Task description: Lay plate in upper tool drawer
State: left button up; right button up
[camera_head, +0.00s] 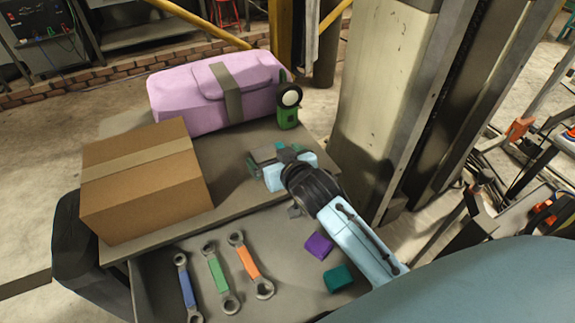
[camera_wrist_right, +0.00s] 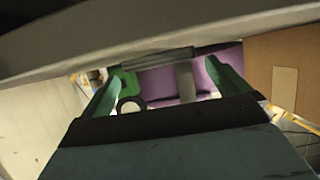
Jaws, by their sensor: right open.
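My right gripper (camera_head: 262,155) is open low over the grey worktop, its two green fingers spread apart. It also shows in the right wrist view (camera_wrist_right: 165,85). A thin flat grey piece (camera_wrist_right: 150,62), which looks like the plate, shows between the fingers; I cannot tell whether they touch it. In the head view the gripper largely hides that spot. The tool drawer (camera_head: 228,245) stands open below the worktop's front edge. It holds blue (camera_head: 187,287), green (camera_head: 217,273) and orange (camera_head: 249,262) wrenches at left. My left gripper is out of view.
A cardboard box (camera_head: 145,185), a pink bag (camera_head: 190,98) and a green device (camera_head: 287,117) stand on the worktop (camera_head: 225,165). Purple (camera_head: 319,245) and teal (camera_head: 338,279) blocks lie at the drawer's right. A pale column (camera_head: 380,80) rises at right. The drawer's middle looks bare.

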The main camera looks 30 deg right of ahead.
jog(key=s+a+r+g+p, duration=0.1)
jog(key=s+r+p, duration=0.5)
jog(key=s+p, duration=0.4)
jog(key=x, duration=0.8)
jog(key=shift+w+a+f, duration=0.1)
jog(key=shift+w, duration=0.05)
jog(key=shift+d+x, duration=0.15)
jog(key=shift+x, duration=1.2)
jog(key=shift+d+x, duration=0.1)
jog(key=shift+x, duration=1.2)
jog(key=shift+f, duration=0.15)
